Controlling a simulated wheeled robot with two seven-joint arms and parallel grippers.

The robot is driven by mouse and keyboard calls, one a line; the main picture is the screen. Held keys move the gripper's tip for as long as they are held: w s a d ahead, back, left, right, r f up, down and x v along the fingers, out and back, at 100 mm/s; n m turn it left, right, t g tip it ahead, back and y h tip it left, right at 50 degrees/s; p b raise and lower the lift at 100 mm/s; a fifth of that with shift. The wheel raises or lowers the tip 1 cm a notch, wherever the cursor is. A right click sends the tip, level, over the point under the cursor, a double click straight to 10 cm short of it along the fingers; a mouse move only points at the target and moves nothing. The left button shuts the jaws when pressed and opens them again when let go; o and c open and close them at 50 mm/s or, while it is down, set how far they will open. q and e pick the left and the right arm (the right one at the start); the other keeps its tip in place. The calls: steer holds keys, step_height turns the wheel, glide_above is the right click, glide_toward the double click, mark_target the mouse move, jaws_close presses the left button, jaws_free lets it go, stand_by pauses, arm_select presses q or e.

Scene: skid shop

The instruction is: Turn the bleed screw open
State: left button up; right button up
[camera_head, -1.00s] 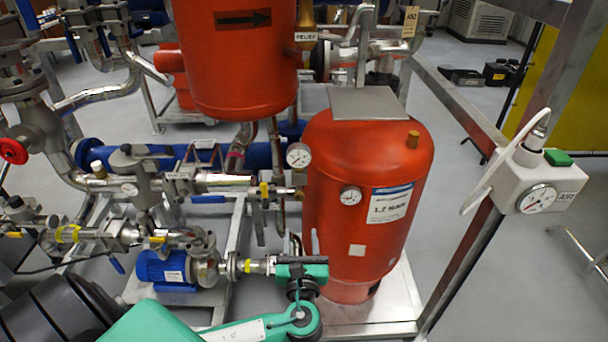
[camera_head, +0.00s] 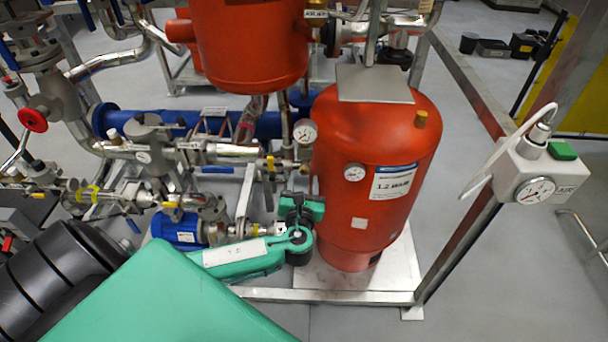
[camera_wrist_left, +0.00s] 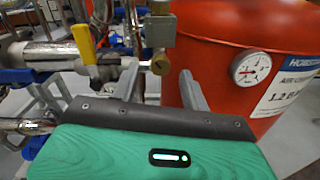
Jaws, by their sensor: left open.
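A small round brass screw head (camera_wrist_left: 160,64), which looks like the bleed screw, sticks out below an olive-grey block (camera_wrist_left: 160,28) in the left wrist view. My left gripper (camera_wrist_left: 160,88) is open, with one grey finger on each side of the screw's line in that view. The screw appears between and just beyond the fingertips; I see no contact. In the head view my left gripper (camera_head: 300,190) is in front of the pipework, left of the red tank. The screw is too small to make out clearly there. My right gripper is not in view.
The red tank (camera_head: 380,125) with its dial gauge (camera_wrist_left: 250,68) stands close on the right. A yellow valve handle (camera_wrist_left: 83,42) and pipework are close on the left. A white AIR gauge box (camera_head: 540,180) hangs on a frame post at right.

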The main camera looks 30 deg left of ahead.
mark_target(305, 171)
arm_select(q)
steer(key=shift+x, duration=1.05)
steer(key=c, duration=1)
